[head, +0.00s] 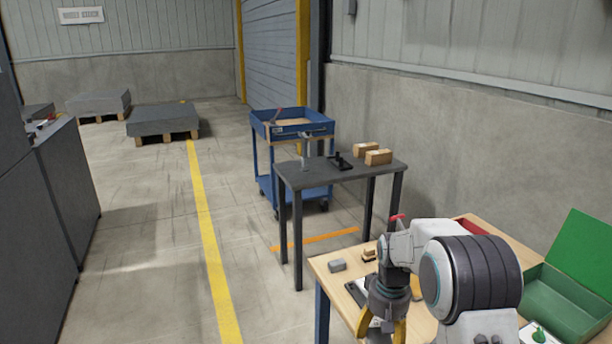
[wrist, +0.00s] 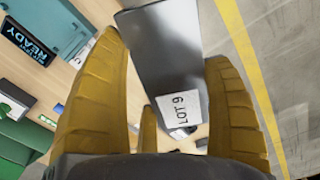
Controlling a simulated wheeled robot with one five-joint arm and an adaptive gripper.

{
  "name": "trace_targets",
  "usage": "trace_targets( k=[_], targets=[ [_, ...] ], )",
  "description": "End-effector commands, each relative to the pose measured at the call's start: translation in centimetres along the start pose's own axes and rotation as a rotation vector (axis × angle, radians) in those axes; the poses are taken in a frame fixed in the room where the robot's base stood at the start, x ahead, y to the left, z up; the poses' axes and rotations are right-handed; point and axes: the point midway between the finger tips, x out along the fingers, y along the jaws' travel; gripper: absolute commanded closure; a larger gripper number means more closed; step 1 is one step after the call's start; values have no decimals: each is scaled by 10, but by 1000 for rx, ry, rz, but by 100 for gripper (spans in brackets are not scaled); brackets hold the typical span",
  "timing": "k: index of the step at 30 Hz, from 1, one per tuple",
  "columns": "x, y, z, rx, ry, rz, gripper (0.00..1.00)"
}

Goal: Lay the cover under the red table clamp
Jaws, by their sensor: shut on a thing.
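My gripper (wrist: 163,52) has yellow fingers on both sides of a grey, smooth plate-like piece (wrist: 160,40), which I take to be the cover. The piece carries a white label reading LOT 9. In the head view my gripper (head: 382,334) is low over the wooden table, cut off by the bottom edge, and the held piece cannot be made out there. A small red part (head: 397,217) shows just above my arm; whether it belongs to the red table clamp I cannot tell.
A dark table (head: 340,170) with two cardboard boxes and a black fixture stands beyond the wooden table (head: 325,264). The blue cart (head: 262,127) is behind it. A green open box (head: 565,305) stands at right. A READY sign (wrist: 28,40) shows in the wrist view. Floor at left is clear.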

Motion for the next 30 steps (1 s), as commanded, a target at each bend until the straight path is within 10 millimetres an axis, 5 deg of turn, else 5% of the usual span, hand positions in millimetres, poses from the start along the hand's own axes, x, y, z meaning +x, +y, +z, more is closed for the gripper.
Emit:
trace_targets(
  k=[12,30],
  targets=[
    [-33,0,10,1,-4,0,61],
    [-40,1,17,1,0,0,61]
  ],
)
